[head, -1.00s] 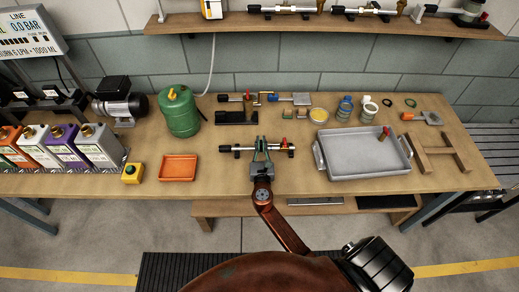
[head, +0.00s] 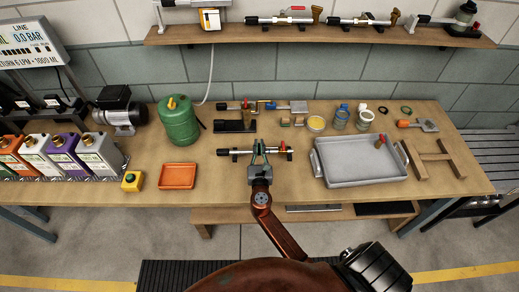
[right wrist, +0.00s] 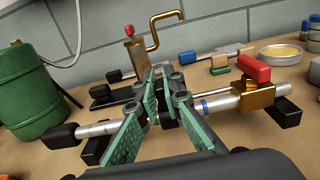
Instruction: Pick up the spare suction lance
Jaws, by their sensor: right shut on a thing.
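A lance (head: 236,152) with a silver tube, a black left end and a brass and red fitting at its right lies crosswise near the middle of the bench. My right gripper (head: 260,146) is shut on its tube. In the right wrist view the green-padded fingers (right wrist: 165,108) close around the tube of the lance (right wrist: 100,129), with the brass body and red handle to their right. Black supports sit under both ends of it; I cannot tell whether it still touches them. My left gripper is not in view.
Behind the lance are another lance-like tool (head: 235,106) and a black block (head: 235,126). A green tank (head: 179,122) and an orange tray (head: 178,176) stand left. A grey tray (head: 360,170) and a wooden stand (head: 435,158) are right. More lances lie on the wall shelf (head: 320,36).

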